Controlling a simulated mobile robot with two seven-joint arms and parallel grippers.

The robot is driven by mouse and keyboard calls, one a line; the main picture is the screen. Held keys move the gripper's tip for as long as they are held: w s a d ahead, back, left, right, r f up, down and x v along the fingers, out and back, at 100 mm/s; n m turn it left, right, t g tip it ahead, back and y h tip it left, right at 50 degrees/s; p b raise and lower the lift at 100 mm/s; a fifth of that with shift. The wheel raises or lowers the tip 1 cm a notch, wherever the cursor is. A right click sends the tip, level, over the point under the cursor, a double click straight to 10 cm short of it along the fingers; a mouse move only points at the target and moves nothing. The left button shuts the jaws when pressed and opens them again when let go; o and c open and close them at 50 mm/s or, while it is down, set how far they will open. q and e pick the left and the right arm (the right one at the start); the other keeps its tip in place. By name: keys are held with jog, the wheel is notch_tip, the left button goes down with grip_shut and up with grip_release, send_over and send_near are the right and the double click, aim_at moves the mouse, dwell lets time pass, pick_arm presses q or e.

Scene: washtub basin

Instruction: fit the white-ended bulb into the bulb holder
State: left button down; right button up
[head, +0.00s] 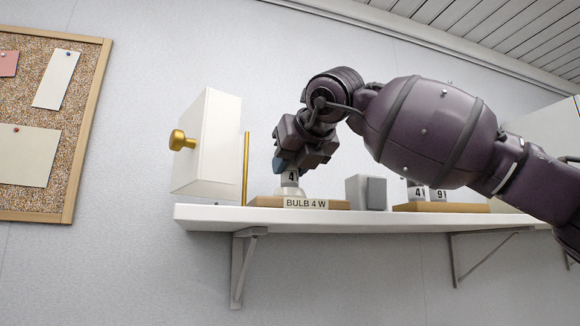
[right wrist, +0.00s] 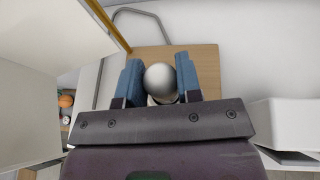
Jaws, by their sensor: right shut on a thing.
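My right gripper (head: 291,164) points down over the left part of the shelf in the head view. In the right wrist view its blue fingers (right wrist: 161,88) are shut on a bulb (right wrist: 162,78), of which a pale, shiny round end shows. In the head view a grey piece marked "4" (head: 290,177) shows below the fingertips, above a pale round base (head: 291,191) on a wooden board labelled "BULB 4 W" (head: 265,201). I cannot tell whether the bulb is seated in a holder, as the fingers cover part of it. My left gripper is not in view.
A white open door with a gold knob (head: 181,140) and a gold rod (head: 245,168) stand close left of the gripper. A grey box (head: 366,192) and another board (head: 460,207) with pieces marked "4" and "9" are right. The white shelf (head: 330,220) bears these.

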jog(key=shift+f, duration=0.2)
jog(key=shift+s, duration=0.1)
jog(key=shift+f, duration=0.15)
jog(key=o, duration=0.9)
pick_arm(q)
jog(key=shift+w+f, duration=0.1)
pick_arm(e)
jog(key=shift+o, duration=0.2)
jog(key=shift+s+r, duration=0.1)
jog(key=shift+r, duration=0.2)
pick_arm(q)
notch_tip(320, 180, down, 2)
jog(key=b, duration=0.3)
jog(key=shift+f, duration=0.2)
pick_arm(e)
jog(key=v, duration=1.1)
jog(key=shift+s+d, duration=0.15)
jog(key=shift+s, duration=0.2)
